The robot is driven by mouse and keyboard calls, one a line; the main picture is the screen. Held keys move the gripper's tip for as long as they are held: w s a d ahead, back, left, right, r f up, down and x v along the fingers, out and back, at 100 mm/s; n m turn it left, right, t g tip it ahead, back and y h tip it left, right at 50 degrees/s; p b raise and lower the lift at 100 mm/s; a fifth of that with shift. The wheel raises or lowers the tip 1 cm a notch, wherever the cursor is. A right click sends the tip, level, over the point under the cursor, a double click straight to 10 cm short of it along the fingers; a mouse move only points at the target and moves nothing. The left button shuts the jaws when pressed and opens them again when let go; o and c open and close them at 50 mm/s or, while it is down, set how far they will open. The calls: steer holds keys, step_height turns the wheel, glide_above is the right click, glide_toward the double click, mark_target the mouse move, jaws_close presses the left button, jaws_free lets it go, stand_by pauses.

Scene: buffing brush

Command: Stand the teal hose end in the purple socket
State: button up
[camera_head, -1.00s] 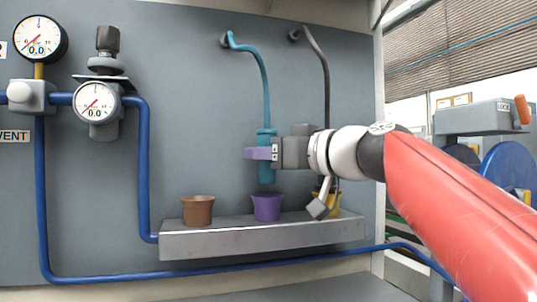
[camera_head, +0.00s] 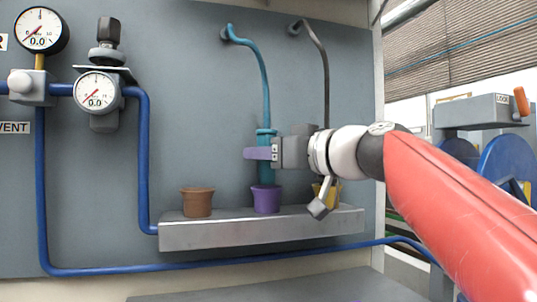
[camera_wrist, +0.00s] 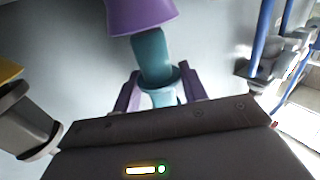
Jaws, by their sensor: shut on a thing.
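The teal hose end (camera_head: 265,172) hangs upright from its teal hose (camera_head: 265,80). It shows in the wrist view (camera_wrist: 150,55) too. My gripper (camera_head: 263,153) is shut on it, with purple fingers around its upper part. The purple socket (camera_head: 266,200) stands on the shelf directly below. The hose end's lower tip meets the socket's rim in the head view. In the wrist view the rim of the purple socket (camera_wrist: 140,16) covers the tip, so I cannot tell how deep it sits.
A brown socket (camera_head: 197,203) stands left on the grey shelf (camera_head: 230,235). A yellow socket (camera_head: 334,194) stands right, partly behind my wrist. A dark hose (camera_head: 325,80) hangs behind my gripper. Blue pipes (camera_head: 145,160) and gauges are at the left.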

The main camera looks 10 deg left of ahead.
mark_target(274, 174)
steer(key=shift+f, duration=0.15)
steer(key=shift+f+b, duration=0.8)
steer(key=shift+b, duration=0.25)
steer(key=shift+f, duration=0.15)
steer(key=shift+f+b, duration=0.7)
steer(key=shift+b, duration=0.3)
steer(key=o, duration=1.1)
